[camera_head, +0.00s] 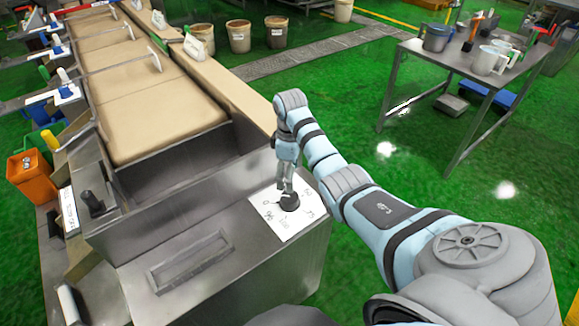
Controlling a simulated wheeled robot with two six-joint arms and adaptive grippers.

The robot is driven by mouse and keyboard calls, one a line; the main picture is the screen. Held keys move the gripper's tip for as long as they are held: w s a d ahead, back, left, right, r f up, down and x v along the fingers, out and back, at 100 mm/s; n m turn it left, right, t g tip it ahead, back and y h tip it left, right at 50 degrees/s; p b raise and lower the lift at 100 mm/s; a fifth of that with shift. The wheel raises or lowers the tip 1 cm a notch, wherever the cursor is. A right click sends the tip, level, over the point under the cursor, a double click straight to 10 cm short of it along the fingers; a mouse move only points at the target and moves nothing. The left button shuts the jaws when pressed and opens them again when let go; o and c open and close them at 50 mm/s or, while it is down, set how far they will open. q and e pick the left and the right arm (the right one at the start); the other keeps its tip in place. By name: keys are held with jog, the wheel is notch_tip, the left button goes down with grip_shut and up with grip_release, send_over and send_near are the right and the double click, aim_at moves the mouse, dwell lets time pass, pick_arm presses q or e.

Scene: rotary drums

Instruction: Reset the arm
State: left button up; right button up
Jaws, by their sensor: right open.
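My right arm (385,212) comes in from the lower right and bends down at the wrist. Its gripper (286,188) points down, open, just above or around a dark round knob (289,203). I cannot tell whether the fingers touch the knob. The knob sits on a white dial plate (270,216) with handwritten marks, on the steel top of the drum machine (205,225). The gripper hides part of the knob and plate. My left gripper is not in view.
Beige drum covers (150,110) run up the left. An orange bin (33,180) stands at the left edge. A steel table (455,60) with jugs and cups (487,60) stands at the upper right. Several buckets (239,36) stand at the back. Green floor between them is mostly free.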

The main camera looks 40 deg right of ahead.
jog(key=shift+r, duration=0.45)
